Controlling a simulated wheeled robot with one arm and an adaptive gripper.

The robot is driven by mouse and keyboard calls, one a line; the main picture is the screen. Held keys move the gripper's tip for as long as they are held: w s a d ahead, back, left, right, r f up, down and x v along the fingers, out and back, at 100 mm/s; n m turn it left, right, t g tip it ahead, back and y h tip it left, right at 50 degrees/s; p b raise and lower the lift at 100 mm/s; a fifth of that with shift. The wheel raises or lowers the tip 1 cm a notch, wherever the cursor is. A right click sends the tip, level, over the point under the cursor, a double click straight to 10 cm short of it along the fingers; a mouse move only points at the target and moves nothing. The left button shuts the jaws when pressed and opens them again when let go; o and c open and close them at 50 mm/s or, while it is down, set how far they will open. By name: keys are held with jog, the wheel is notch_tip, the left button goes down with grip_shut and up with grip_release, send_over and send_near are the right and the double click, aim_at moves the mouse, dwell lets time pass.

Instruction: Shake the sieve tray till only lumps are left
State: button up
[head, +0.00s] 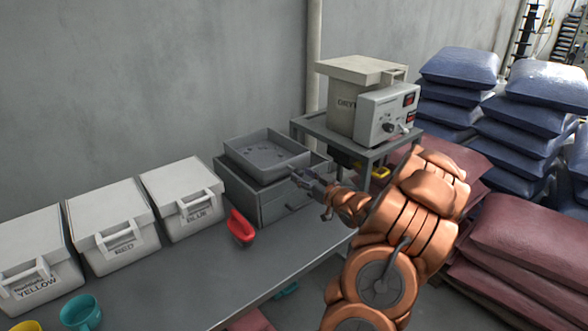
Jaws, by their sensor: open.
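The sieve tray (283,166) is a grey, shallow, square-walled tray. It sits on top of a grey box (256,207) at the back right of the bench. Small dark bits show on its floor, but I cannot tell lumps from finer grains. My gripper (303,176) is at the tray's right front corner, with my copper-coloured arm reaching in from the lower right. Its fingers are open and close to the tray's rim. I cannot tell whether they touch it. The gripper partly hides the box front behind it.
White lidded bins marked yellow (38,287), red (124,249) and blue (192,212) line the bench. A dryer (356,103) stands on a grey stand at right. Stacked sacks (530,240) fill the right side.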

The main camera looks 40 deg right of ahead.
aim_at(294, 169)
jog(key=shift+w+d+p, duration=0.15)
jog(key=shift+w+p, duration=0.1)
jog(key=shift+w, duration=0.95)
jog(key=shift+w+d+p, duration=0.15)
jog(key=shift+w+p, duration=0.1)
jog(key=shift+w, duration=0.95)
grip_shut()
jog(key=shift+f, duration=0.1)
